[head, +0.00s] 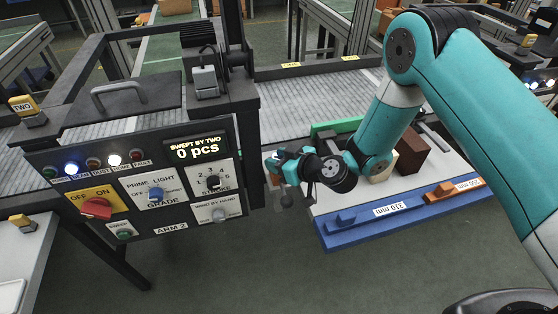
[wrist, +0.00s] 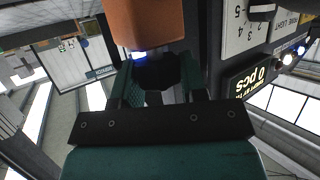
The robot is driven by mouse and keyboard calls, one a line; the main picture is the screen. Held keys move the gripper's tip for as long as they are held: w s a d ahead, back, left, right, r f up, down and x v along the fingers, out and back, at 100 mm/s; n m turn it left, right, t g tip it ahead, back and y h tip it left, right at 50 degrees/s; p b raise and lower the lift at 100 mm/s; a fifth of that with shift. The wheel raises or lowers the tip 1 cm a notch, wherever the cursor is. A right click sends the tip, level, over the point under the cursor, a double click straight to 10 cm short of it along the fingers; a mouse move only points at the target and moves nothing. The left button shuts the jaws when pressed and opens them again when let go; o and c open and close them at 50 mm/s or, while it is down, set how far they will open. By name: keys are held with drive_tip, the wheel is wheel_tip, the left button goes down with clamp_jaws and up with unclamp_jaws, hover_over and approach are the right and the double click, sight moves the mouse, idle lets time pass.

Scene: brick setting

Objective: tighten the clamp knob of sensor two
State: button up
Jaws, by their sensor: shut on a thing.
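My gripper (head: 280,168) is at the right end of the control panel, beside the machine frame in the head view. In the wrist view, its two teal fingers (wrist: 160,82) stand on either side of a dark, lobed knob (wrist: 160,72) and are shut on it. An orange sensor body (wrist: 145,22) is just above the knob in that view, with a small blue light at its lower edge. The head view mostly hides the knob behind my gripper. No label shows on this orange body, so I cannot read its number.
The control panel (head: 130,178) with a red switch, dials and a display reading "SWEPT BY TWO 0 pcs" is close left of my gripper. A blue-edged table (head: 400,209) with blocks lies right. A yellow "TWO" block (head: 24,106) stands far left.

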drive_tip(key=shift+r+m+t+h, duration=0.1)
drive_tip(key=shift+m+t+h, duration=0.4)
drive_tip(key=shift+m, duration=0.1)
drive_tip(key=shift+w+p, duration=0.1)
drive_tip(key=shift+p, duration=0.2)
drive_tip(key=o, duration=0.9)
drive_tip(key=shift+o, duration=0.2)
